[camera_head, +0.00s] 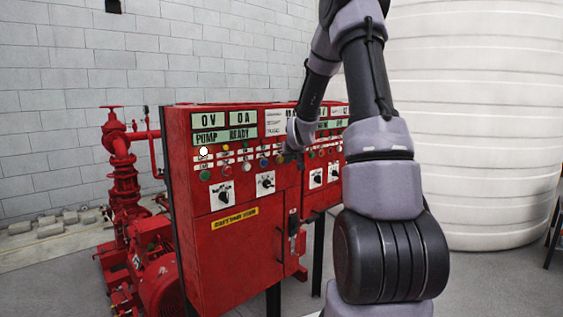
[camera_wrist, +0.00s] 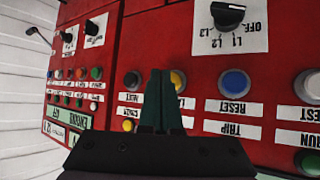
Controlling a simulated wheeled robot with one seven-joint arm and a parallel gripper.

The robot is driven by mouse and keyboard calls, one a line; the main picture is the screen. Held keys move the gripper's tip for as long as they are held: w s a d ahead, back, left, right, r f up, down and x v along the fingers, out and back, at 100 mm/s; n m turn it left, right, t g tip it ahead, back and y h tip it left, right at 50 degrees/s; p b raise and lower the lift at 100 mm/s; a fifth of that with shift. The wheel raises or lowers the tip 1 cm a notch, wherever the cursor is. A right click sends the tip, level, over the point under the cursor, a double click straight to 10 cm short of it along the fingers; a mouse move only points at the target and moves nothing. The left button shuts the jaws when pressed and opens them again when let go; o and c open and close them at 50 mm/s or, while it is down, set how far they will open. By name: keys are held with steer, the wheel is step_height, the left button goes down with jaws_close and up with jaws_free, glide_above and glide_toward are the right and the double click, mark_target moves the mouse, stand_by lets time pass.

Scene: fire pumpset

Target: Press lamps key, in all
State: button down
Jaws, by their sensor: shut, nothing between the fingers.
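The red pump panel (camera_head: 235,240) carries rows of small buttons and lamps below its displays. In the wrist view, which is upside down, my gripper (camera_wrist: 160,73) is shut and empty, with its dark green fingertips in front of the red panel face (camera_wrist: 205,60). A yellow button (camera_wrist: 179,81) sits just right of the fingertips, partly hidden by them; its label is mostly covered. A blue button (camera_wrist: 234,83) marked RESET is further right. No lamps label is readable. I cannot tell whether the fingertips touch the panel.
A black rotary selector (camera_wrist: 227,15) stands out from the panel. A second red panel section (camera_head: 312,205) adjoins on the right. Red pipework (camera_head: 122,165) stands at the left, and a large white tank (camera_head: 475,130) behind at the right. Grey floor (camera_head: 490,285) is open in front of the tank.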

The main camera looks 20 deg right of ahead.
steer(key=shift+w, duration=0.1)
steer(key=shift+w+a, duration=0.1)
steer(key=shift+w, duration=0.2)
steer(key=shift+w+a, duration=0.15)
steer(key=shift+w, duration=0.25)
stand_by(0.8)
steer(key=shift+s, duration=0.15)
steer(key=shift+s+d, duration=0.25)
steer(key=shift+s, duration=0.4)
steer(key=shift+s+d, duration=0.3)
steer(key=shift+s, duration=0.5)
steer(key=shift+s+d, duration=0.25)
steer(key=shift+s, duration=0.5)
steer(key=shift+s+d, duration=0.3)
steer(key=shift+s, duration=0.5)
steer(key=shift+r, duration=0.1)
